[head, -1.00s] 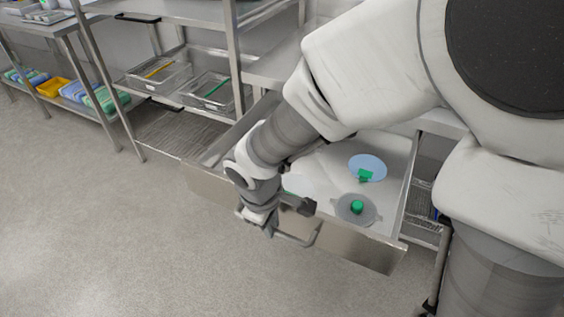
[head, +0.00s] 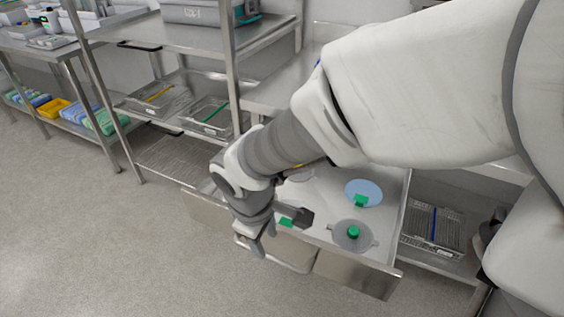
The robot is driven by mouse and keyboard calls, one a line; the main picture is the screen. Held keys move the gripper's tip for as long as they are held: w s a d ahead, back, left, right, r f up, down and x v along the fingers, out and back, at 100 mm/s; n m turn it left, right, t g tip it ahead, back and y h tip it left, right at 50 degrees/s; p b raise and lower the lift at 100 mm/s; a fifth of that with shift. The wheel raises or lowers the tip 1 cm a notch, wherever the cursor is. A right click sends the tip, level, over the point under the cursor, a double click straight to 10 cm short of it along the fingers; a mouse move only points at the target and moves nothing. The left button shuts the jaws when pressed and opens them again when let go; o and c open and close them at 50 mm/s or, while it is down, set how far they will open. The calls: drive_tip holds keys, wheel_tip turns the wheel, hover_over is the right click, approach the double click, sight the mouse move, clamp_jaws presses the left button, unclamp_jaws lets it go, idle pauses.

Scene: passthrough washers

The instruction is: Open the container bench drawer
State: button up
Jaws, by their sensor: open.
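The bench drawer (head: 357,274) is pulled well out from under the steel bench, and its inside shows. A round grey lid (head: 370,242) with a green knob and a light blue lid (head: 372,188) with a green handle lie in it. A bar handle (head: 292,268) runs along the drawer's front. My gripper (head: 268,236) is open at the drawer's front, above the handle's left part. I cannot tell whether its fingers touch the handle. My forearm hides the drawer's left part.
A steel rack at the left holds clear trays (head: 157,100) on its shelf. A wire basket (head: 433,228) sits on a low shelf right of the drawer. The grey floor (head: 90,245) in front and to the left is clear.

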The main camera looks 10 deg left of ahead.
wheel_tip(320, 180, up, 10)
drive_tip(key=s+p, duration=0.2)
drive_tip(key=shift+a+r+p, duration=0.25)
drive_tip(key=shift+a+p, duration=0.1)
drive_tip(key=s+d+r+m+t+p, duration=0.1)
drive_tip(key=d+r+m+p, duration=0.4)
drive_tip(key=d+r+m, duration=0.2)
drive_tip(key=s+d+r+m+t+p, duration=0.2)
drive_tip(key=d+r+m+p, duration=0.4)
drive_tip(key=d+r, duration=0.5)
drive_tip(key=d+m, duration=0.1)
drive_tip(key=d, duration=0.2)
drive_tip(key=shift+d+r+t+y, duration=0.3)
drive_tip(key=shift+d+r+y, duration=0.05)
drive_tip(key=shift+d+y, duration=0.05)
